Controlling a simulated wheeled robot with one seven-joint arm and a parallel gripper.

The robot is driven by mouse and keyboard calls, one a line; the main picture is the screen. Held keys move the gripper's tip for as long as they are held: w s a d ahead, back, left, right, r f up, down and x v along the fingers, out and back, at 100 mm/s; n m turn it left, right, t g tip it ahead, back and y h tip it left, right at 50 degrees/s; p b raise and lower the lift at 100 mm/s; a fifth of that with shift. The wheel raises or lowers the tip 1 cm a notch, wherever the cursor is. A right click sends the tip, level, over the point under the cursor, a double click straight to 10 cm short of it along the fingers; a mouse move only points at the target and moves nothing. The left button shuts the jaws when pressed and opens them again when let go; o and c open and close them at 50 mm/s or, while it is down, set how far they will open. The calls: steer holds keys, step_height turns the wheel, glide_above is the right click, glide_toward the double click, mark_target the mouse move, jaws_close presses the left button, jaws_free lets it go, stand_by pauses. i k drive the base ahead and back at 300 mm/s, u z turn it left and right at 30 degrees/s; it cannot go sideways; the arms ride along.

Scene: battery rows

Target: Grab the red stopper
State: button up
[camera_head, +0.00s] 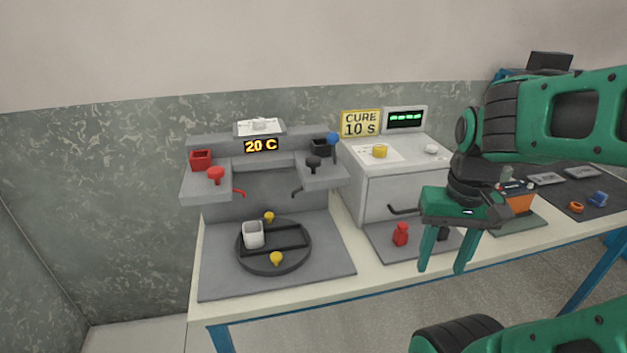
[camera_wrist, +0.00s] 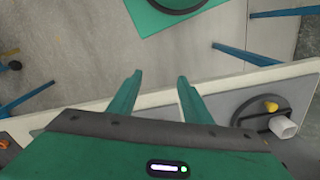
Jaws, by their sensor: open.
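A small red stopper (camera_head: 401,234) stands upright on a grey mat (camera_head: 384,249) in front of the white cabinet, in the head view. A similar black piece (camera_head: 443,233) stands on the same mat, partly hidden by my gripper. My gripper (camera_head: 442,269) points down with its two green fingers apart and nothing between them. In the head view it appears just right of the red stopper, not touching it. In the wrist view my gripper (camera_wrist: 160,76) is over the table's front edge and floor; the red stopper is not visible there.
A round black turntable (camera_head: 302,263) with a white cup (camera_head: 253,234) is at the left, under a grey station with a red knob (camera_head: 216,173) and red bin (camera_head: 201,160). The white cabinet (camera_head: 395,190) stands behind the mat. An orange box (camera_head: 517,200) is at the right.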

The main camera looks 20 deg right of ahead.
mark_target(401, 236)
steer(key=u, duration=0.45)
steer(key=k, duration=0.75)
steer(key=z, duration=2)
